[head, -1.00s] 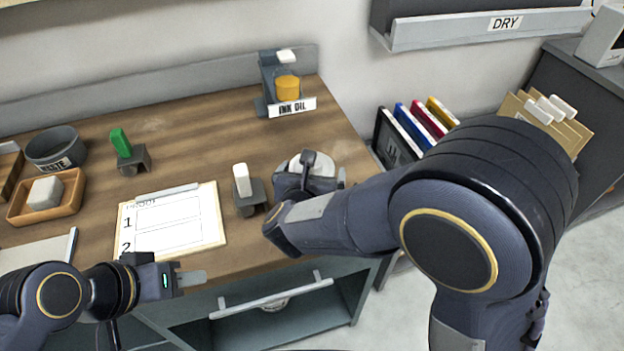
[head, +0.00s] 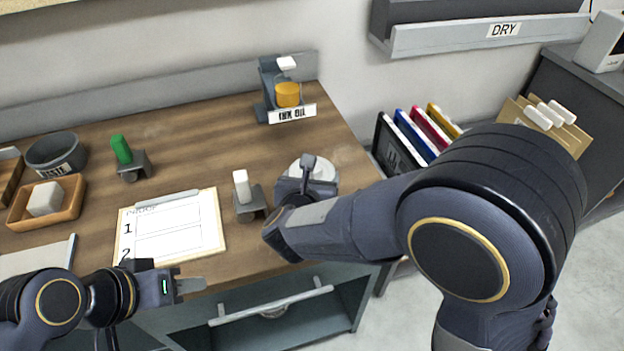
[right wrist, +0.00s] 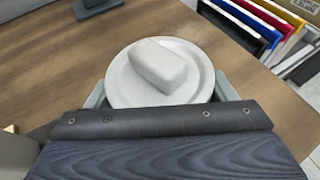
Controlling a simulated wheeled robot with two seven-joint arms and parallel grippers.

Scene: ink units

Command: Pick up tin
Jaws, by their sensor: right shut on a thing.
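The tin (right wrist: 116,88) is a round, pale grey-white disc with a raised block-shaped knob on top, seen in the right wrist view. It also shows in the head view (head: 323,171), partly covered by my right gripper, near the right end of the wooden bench. My right gripper (right wrist: 160,92) is shut on the tin, one finger on each side of it. I cannot tell whether the tin touches the bench. My left gripper (head: 190,286) is empty at the bench's front edge, low left; its finger gap is unclear.
A white-handled stamp on a grey stand (head: 248,203) is close left of the tin. A numbered sheet (head: 180,240), a green-handled stamp (head: 121,150), a grey waste pot (head: 55,152) and an ink oil stand (head: 268,90) are on the bench. Colored folders (head: 420,132) stand beyond its right end.

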